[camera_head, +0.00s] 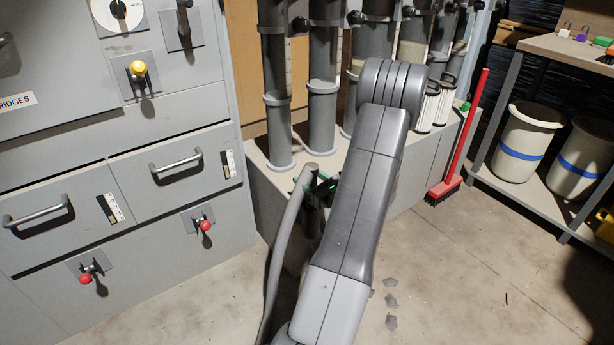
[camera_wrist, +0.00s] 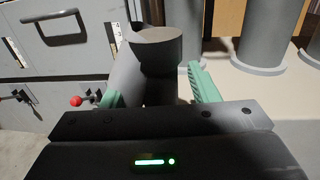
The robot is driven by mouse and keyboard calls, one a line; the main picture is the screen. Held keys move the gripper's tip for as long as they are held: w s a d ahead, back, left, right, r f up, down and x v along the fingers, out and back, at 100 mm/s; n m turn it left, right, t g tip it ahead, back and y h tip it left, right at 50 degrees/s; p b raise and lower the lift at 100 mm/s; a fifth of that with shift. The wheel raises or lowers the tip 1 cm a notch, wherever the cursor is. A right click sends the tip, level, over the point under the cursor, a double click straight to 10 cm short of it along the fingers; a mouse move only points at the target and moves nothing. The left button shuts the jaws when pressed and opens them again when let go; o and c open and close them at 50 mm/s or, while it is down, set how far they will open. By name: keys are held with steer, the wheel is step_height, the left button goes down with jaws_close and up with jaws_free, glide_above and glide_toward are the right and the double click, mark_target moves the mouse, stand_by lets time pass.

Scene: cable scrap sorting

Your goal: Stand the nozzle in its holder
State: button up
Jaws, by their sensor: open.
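The grey nozzle (camera_head: 306,174) is the upper end of a thick grey hose and stands nearly upright, slightly tilted, in front of the low grey ledge. In the wrist view the nozzle (camera_wrist: 155,48) shows its dark round end. My gripper (camera_head: 321,188) is at the nozzle, partly hidden by my arm. In the wrist view my gripper (camera_wrist: 158,86) is open, with one green finger on each side of the nozzle. The lower part of the nozzle is hidden behind the gripper body. I cannot make out the holder in either view.
Several grey vertical tubes (camera_head: 322,110) stand on the ledge (camera_head: 258,165) behind the nozzle. Grey drawers (camera_head: 180,170) with handles and red knobs are at left. A red broom (camera_head: 464,140) leans at right, near white bins (camera_head: 525,142). Grey scraps (camera_head: 391,300) lie on the floor.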

steer(key=p+v, duration=0.3)
steer(key=v, duration=0.9)
steer(key=shift+s, duration=0.2)
steer(key=shift+d, duration=0.1)
steer(key=b+x, duration=0.3)
steer(key=x, duration=1)
steer(key=shift+w+a+b, duration=0.2)
steer(key=shift+w+b, duration=0.05)
steer(key=shift+b, duration=0.15)
steer(key=shift+w+r+p, duration=0.1)
steer(key=shift+r+p, duration=0.4)
steer(key=shift+p, duration=0.05)
steer(key=shift+f, duration=0.15)
